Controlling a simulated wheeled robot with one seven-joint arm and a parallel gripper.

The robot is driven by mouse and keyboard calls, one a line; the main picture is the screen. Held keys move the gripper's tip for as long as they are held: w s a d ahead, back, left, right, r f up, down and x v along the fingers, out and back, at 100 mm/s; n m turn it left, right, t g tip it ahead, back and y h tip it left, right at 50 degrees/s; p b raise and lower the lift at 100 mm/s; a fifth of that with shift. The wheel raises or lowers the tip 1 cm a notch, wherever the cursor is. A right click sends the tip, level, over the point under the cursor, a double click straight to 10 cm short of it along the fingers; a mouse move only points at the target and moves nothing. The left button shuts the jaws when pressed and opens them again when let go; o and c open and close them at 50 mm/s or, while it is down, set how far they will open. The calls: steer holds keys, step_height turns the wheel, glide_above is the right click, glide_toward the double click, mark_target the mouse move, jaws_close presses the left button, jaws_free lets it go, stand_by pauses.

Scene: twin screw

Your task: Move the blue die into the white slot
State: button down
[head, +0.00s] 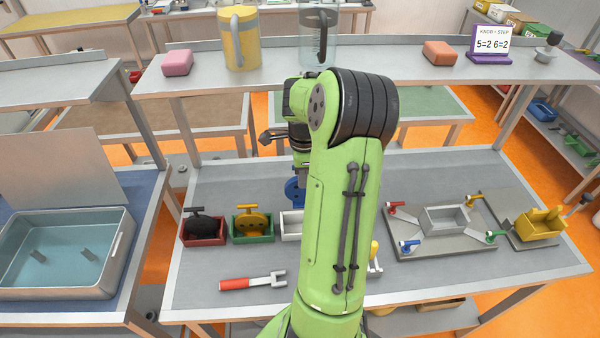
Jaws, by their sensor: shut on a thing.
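The white slot is an open box on the table. My arm covers its right side, and its visible part looks empty. The die appears apart from the slot, though the exact height gap cannot be told.
Left of the white slot stand a green slot (236,237) with a yellow die (251,222) and a red slot (187,240) with a black die (201,226). A red-handled tool (238,284) lies in front. A clamp fixture (425,245) stands right.

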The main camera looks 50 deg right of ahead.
mark_target(302, 203)
steer(key=f, duration=0.1)
steer(key=f+b, duration=0.2)
steer(key=shift+w+a+f, duration=0.1)
steer(key=shift+w+a, duration=0.05)
steer(key=shift+w, duration=0.1)
steer(key=shift+f+b, duration=0.85)
steer(key=shift+f, duration=0.4)
steer(key=shift+r+p, duration=0.15)
steer(key=shift+p, duration=0.9)
steer(key=shift+f+b, duration=2.8)
steer(key=shift+f, duration=0.95)
steer(key=shift+s+f+b, duration=0.1)
steer(key=shift+f+b, duration=0.4)
steer(key=shift+f, duration=0.1)
steer(key=c, duration=1)
jaws_free()
